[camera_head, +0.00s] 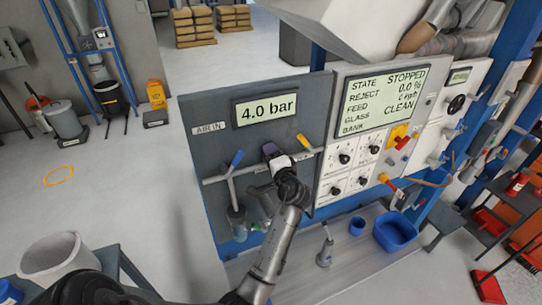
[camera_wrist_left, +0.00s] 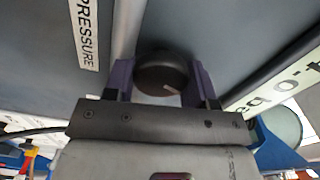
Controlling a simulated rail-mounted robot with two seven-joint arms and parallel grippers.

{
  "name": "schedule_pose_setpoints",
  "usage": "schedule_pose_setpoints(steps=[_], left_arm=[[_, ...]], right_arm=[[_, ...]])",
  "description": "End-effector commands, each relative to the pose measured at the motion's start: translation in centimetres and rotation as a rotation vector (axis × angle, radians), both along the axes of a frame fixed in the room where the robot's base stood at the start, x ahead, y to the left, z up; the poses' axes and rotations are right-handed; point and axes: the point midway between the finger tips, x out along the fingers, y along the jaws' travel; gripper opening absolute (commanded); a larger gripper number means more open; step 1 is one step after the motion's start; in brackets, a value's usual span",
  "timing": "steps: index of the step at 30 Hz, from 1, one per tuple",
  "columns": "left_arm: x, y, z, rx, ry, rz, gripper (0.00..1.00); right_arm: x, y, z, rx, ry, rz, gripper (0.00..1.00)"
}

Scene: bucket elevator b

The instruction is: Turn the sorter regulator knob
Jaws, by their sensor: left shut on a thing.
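The black round regulator knob (camera_wrist_left: 162,74) sits between the two purple fingers of my left gripper (camera_wrist_left: 160,82) in the left wrist view. A short light mark shows near its lower edge. My left gripper (camera_head: 277,154) is shut on the knob at the grey air panel (camera_head: 206,115) in the head view, just below the display (camera_head: 265,109) reading 4.0 bar. The knob itself is mostly hidden by my gripper there. A "PRESSURE" label (camera_wrist_left: 86,33) is beside the knob in the left wrist view. My right gripper is not in view.
A blue-handled valve (camera_head: 236,159) is left of my gripper and a yellow-handled one (camera_head: 304,141) right of it. A control panel (camera_head: 362,150) with several knobs adjoins on the right. A blue bin (camera_head: 395,232) stands on the bench (camera_head: 300,277) below.

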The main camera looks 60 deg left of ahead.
Motion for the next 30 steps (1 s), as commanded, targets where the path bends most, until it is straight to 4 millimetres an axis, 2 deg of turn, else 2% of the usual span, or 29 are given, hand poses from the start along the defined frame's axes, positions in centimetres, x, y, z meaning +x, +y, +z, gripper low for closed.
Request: schedule_pose_setpoints(steps=[4, 5, 12, 22, 26, 30], left_arm=[[0.0, 0.0, 0.1, 0.001, -0.001, -0.001, 0.27], [0.0, 0.0, 0.1, 0.001, -0.001, -0.001, 0.53], [0.0, 0.0, 0.0, 0.001, -0.001, -0.001, 0.75], [0.0, -0.6, -0.1, -0.001, -0.002, -0.001, 0.75], [-0.3, -2.3, -0.3, -0.002, -0.004, -0.001, 0.75], [-0.6, -5.1, -0.5, -0.003, -0.004, -0.002, 0.75]], right_arm=[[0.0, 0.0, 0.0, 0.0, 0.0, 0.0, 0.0], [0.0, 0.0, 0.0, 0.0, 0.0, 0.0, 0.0], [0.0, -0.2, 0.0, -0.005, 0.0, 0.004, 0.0], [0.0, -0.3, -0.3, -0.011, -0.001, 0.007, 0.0], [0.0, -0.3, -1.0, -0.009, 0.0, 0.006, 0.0], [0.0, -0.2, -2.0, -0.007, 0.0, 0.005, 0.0]])
